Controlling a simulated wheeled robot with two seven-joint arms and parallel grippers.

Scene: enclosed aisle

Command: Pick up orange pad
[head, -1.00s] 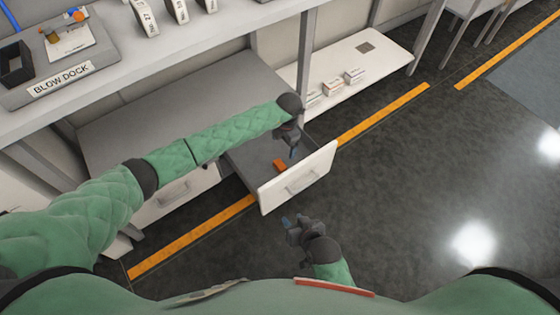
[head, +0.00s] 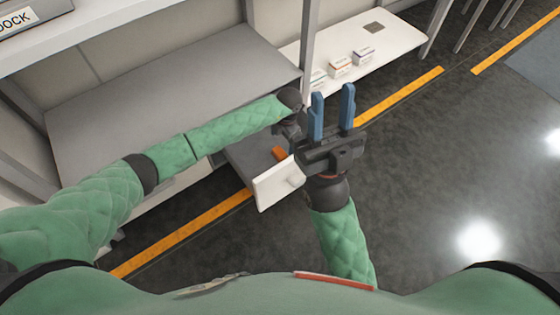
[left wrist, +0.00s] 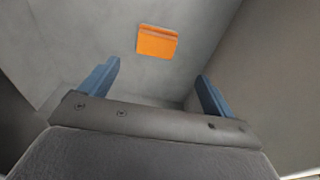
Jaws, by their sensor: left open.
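The orange pad (head: 279,153) lies inside the open drawer (head: 271,190), on its grey floor. In the left wrist view the orange pad (left wrist: 157,42) lies flat ahead of the fingers, near the top of the picture. My left gripper (left wrist: 157,75) is open and empty, with its blue fingers apart and pointing into the drawer; the pad is beyond the fingertips and apart from them. In the head view its fingertips are largely hidden. My right gripper (head: 332,103) is open and empty, raised in front of the drawer's right side, and hides part of the drawer.
A grey worktop (head: 170,95) extends above and left of the drawer. A white low shelf (head: 395,42) with several small boxes (head: 341,66) stands behind. An orange floor line (head: 185,238) runs past the drawer. Dark floor at right is clear.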

